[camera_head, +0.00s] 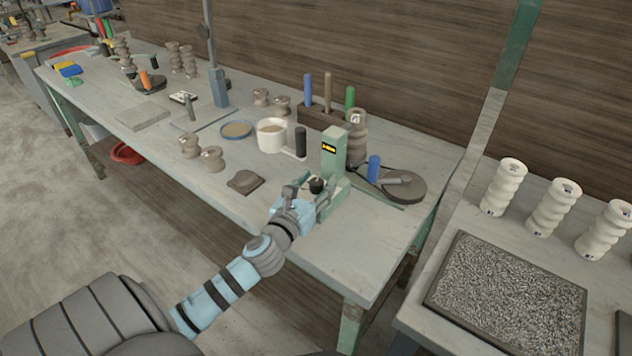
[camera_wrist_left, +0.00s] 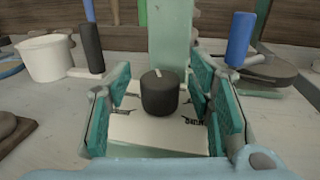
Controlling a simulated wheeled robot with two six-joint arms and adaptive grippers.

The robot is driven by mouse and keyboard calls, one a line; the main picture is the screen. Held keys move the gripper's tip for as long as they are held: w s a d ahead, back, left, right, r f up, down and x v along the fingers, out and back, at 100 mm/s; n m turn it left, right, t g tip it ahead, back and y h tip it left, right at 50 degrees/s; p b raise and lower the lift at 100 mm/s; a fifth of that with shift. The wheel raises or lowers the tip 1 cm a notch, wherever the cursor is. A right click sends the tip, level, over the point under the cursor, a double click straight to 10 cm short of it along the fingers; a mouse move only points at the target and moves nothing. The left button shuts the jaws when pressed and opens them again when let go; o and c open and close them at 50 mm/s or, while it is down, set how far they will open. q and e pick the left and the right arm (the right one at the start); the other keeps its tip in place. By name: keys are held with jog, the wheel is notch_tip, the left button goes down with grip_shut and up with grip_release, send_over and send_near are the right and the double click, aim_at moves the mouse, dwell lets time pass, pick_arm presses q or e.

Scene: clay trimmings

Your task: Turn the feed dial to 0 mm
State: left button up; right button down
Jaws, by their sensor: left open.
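The feed dial is a black round knob (camera_head: 316,185) with a pale pointer mark on top, low on the front of the green machine (camera_head: 333,153). In the left wrist view the dial (camera_wrist_left: 159,93) stands on a pale plate with dark printed markings, too blurred to read. The pale mark points roughly away from me. My left gripper (camera_head: 303,192) is at the dial. In the left wrist view its teal-padded fingers (camera_wrist_left: 162,108) are spread on both sides of the dial, with gaps, so it is open and holds nothing. My right gripper is not in view.
A brown clay piece (camera_head: 245,181) lies left of my gripper. The bench front is clear.

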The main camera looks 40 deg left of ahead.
pick_arm(q)
jog(key=shift+w, duration=0.1)
jog(key=shift+c, duration=0.4)
grip_shut()
